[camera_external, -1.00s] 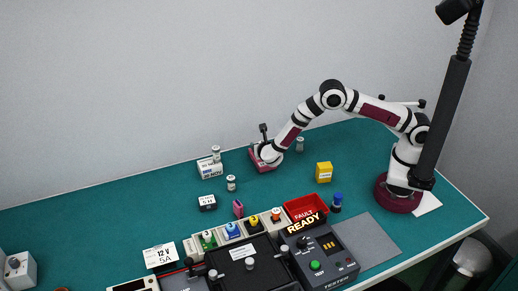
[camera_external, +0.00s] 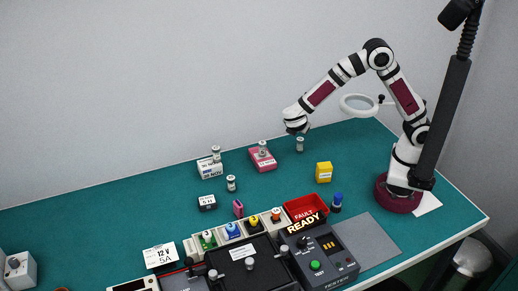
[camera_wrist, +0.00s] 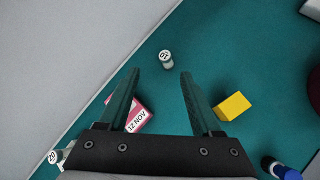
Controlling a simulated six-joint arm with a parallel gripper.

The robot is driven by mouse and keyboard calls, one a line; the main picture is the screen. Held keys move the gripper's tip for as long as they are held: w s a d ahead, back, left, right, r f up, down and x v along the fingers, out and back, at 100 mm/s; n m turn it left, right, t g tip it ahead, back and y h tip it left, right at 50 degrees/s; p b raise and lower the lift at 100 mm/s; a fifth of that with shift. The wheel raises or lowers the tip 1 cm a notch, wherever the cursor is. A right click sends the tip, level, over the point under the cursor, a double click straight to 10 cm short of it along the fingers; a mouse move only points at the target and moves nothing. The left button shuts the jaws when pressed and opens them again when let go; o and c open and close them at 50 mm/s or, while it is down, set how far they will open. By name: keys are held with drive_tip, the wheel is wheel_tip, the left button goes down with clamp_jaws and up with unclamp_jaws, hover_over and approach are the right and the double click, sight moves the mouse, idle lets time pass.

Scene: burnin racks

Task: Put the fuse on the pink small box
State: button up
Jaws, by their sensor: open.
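The pink small box (camera_external: 264,164) lies at the back of the table, with a silver-and-white fuse (camera_external: 263,148) standing upright on it. In the wrist view the pink box (camera_wrist: 140,113) shows its "12 NOV" label, partly behind the left finger; its fuse is hidden there. My gripper (camera_external: 296,128) is raised above the table, right of the pink box. In the wrist view my gripper (camera_wrist: 160,72) is open, nothing between its fingers. Another fuse (camera_external: 300,145) stands on the table below the gripper; in the wrist view this fuse (camera_wrist: 166,59) shows just beyond the fingertips.
A white box (camera_external: 210,170) with a fuse (camera_external: 215,153) on it stands left of the pink box. Another fuse (camera_external: 231,183) stands in front. A yellow box (camera_external: 323,172) is at right. A red tray (camera_external: 306,208) and tester (camera_external: 320,255) lie nearer.

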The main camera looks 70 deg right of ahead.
drive_tip(key=s+d+r+m+g+y, duration=0.2)
drive_tip(key=s+d+r+m, duration=0.15)
drive_tip(key=s+m, duration=0.35)
drive_tip(key=s+a+r+m+y, duration=0.1)
drive_tip(key=s+a+m+y, duration=0.3)
drive_tip(key=s+m, duration=0.3)
drive_tip(key=s+a+r+m+y, duration=0.1)
drive_tip(key=s+a+m+y, duration=0.2)
drive_tip(key=s, duration=0.8)
drive_tip(key=m+y, duration=0.2)
drive_tip(key=m, duration=0.2)
drive_tip(key=shift+s+a+r, duration=0.15)
drive_tip(key=shift+s+a, duration=0.15)
drive_tip(key=shift+a, duration=0.05)
